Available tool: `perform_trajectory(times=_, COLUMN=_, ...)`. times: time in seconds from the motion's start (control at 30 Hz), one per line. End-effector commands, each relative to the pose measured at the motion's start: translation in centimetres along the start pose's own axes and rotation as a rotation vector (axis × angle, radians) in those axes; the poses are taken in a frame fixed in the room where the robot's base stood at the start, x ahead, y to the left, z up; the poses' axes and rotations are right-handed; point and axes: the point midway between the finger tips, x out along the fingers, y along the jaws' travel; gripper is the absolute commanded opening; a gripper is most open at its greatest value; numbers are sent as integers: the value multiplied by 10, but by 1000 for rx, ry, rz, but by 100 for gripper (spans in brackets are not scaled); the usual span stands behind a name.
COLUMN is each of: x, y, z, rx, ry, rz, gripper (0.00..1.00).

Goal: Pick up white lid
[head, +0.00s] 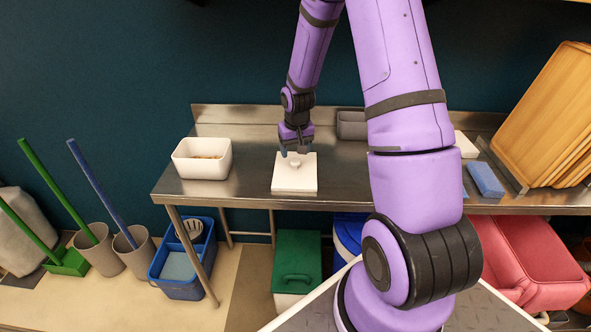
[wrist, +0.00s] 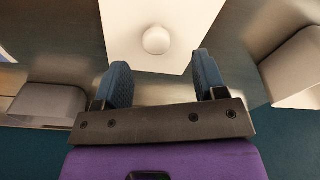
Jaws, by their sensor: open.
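The white lid (head: 294,180) is a flat square with a small round knob, lying on the metal table. In the wrist view the lid (wrist: 190,25) is at the top, with its knob (wrist: 155,40) near the middle. My gripper (head: 293,153) is over the lid's back edge in the head view. In the wrist view its two blue fingers (wrist: 163,80) are apart with nothing between them. The knob lies just beyond the fingertips, between their lines. I cannot tell the exact height of the fingers above the lid.
A white container (head: 202,172) with brownish contents stands left of the lid on the metal table (head: 240,187). A grey container (head: 351,125) stands at the back. A blue block (head: 486,180) and wooden boards (head: 548,115) are at the right. Bare table lies left of the lid.

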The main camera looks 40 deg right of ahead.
Motion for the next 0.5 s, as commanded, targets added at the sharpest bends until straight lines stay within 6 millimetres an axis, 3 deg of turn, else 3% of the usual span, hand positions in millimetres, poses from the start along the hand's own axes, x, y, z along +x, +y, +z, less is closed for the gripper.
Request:
perform_trajectory(times=0.27, x=18, y=1, z=0, rx=0, ry=-1, rz=0, gripper=65)
perform_trajectory(times=0.5, x=50, y=4, z=-1, rx=-1, ry=-3, rz=0, gripper=65)
